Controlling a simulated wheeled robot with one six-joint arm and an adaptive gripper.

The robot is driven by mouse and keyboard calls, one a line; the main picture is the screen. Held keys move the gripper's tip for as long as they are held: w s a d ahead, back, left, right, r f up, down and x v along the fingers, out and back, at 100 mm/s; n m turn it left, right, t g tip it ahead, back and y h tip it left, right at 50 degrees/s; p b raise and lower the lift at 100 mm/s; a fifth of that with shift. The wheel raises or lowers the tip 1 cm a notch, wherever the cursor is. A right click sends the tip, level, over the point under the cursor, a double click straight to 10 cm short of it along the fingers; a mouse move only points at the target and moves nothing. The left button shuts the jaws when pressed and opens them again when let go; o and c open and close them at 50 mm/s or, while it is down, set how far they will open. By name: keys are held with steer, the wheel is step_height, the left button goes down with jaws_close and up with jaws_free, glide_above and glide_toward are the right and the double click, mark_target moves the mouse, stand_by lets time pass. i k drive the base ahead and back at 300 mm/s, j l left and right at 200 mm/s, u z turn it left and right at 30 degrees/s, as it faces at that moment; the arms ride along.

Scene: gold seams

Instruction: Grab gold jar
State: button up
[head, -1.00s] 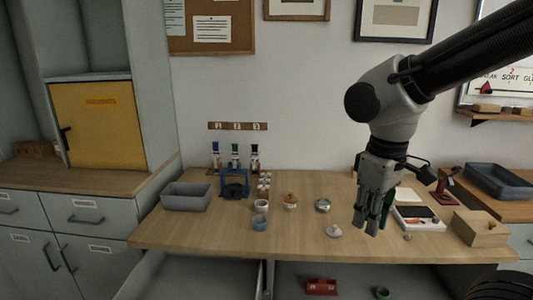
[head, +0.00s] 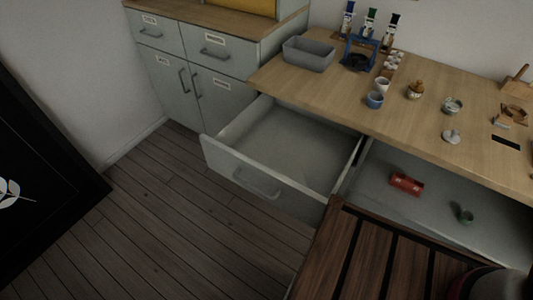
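A small rounded jar with a gold-brown top (head: 415,90) stands on the wooden workbench (head: 330,100), right of two small cups. No other jar in view looks gold; I cannot read a label on it. A small pale lidded pot (head: 452,105) stands to its right. My gripper is not in view now, so its state and its distance from the jar cannot be seen.
An open, empty drawer (head: 258,186) juts out below the bench. Beside it an open space holds a red object (head: 406,184) and a small green pot (head: 466,216). A grey bin (head: 308,54) and bottle rack are at the back. Floor at left is clear.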

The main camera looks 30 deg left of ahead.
mark_target(412, 95)
steer(key=u, duration=1.6)
steer(key=z, duration=1.35)
steer(key=i+l+u, duration=0.1)
steer(key=l+u, duration=0.25)
steer(key=l, duration=0.2)
steer(key=l+u, duration=0.4)
steer(key=l, duration=0.15)
steer(key=l+u, duration=0.35)
steer(key=l, duration=0.2)
